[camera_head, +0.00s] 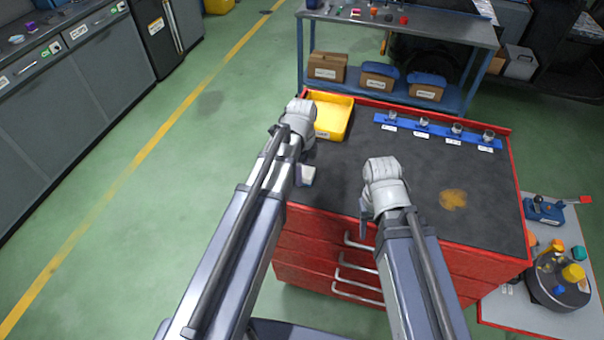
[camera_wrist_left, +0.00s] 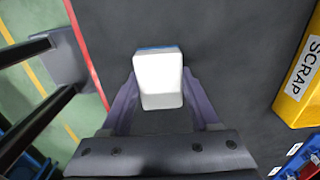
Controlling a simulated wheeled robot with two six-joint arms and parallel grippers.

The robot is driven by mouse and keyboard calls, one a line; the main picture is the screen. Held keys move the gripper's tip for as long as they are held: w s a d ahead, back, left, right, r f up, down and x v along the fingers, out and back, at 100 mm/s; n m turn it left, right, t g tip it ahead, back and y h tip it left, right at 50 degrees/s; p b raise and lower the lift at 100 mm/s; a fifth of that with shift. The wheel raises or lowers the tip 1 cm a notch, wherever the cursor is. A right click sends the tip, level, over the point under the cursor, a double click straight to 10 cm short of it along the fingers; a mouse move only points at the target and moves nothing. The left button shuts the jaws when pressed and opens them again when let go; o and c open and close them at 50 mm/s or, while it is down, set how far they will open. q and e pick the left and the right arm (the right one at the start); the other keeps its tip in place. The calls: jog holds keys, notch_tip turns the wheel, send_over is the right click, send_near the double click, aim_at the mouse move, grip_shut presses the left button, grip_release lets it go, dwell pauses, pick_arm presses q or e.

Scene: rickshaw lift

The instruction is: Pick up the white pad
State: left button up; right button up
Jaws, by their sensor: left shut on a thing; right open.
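The white pad (camera_wrist_left: 158,80) is a small white block with a thin blue edge at its far end. In the left wrist view it sits between the two fingers of my left gripper (camera_wrist_left: 160,95), which is shut on it. In the head view the white pad (camera_head: 307,174) shows just right of my left gripper (camera_head: 301,168), over the left edge area of the dark worktop (camera_head: 350,185). I cannot tell whether it touches the surface. My right gripper (camera_head: 366,212) is open near the front edge of the worktop, with its fingers partly hidden by the wrist.
A yellow scrap bin (camera_head: 332,115) stands at the back left of the red cabinet (camera_head: 300,250). A blue rack (camera_head: 437,130) with small labelled cups runs along the back. An orange-brown stain (camera_head: 453,199) lies on the right of the worktop. The middle is clear.

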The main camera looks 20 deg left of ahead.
jog(key=shift+r, duration=0.1)
pick_arm(q)
notch_tip(320, 180, up, 10)
jog(key=p, duration=1)
pick_arm(e)
notch_tip(320, 180, up, 10)
